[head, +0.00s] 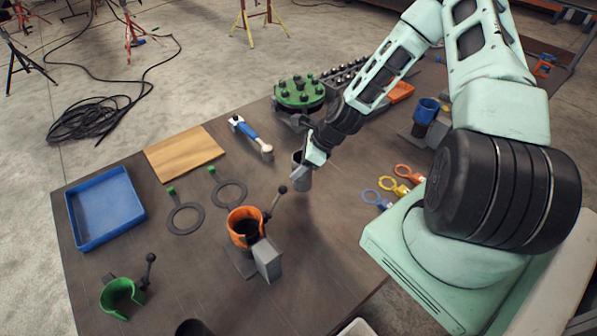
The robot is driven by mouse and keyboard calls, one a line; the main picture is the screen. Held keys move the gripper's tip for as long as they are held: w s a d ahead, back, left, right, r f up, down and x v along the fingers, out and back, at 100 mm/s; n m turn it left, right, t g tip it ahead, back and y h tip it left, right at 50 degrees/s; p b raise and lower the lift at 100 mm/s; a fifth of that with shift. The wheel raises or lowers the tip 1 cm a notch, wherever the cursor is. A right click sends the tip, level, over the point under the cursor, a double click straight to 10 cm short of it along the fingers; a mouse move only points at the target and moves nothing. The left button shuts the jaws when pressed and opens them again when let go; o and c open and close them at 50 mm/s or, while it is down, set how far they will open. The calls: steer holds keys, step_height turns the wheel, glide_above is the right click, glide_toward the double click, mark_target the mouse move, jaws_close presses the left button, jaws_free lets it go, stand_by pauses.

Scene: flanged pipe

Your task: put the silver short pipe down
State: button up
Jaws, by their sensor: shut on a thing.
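The silver short pipe (302,179) is a small grey upright cylinder near the middle of the table (330,235). My gripper (312,157) reaches down from the upper right and is shut on the pipe near its top rim. The jaws hide part of the rim. The pipe's lower end is close to the table top; I cannot tell whether it touches.
An orange clamp holder (243,222) with a black-knobbed lever stands just left and in front of the pipe. Gaskets (229,196), a blue-handled tool (246,131), a wooden board (184,152) and a blue tray (105,208) lie leftward.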

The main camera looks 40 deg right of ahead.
steer(key=shift+f+p, duration=0.5)
steer(key=shift+f, duration=1.4)
steer(key=shift+f, duration=0.1)
steer(key=o, duration=1.2)
steer(key=shift+o, duration=0.2)
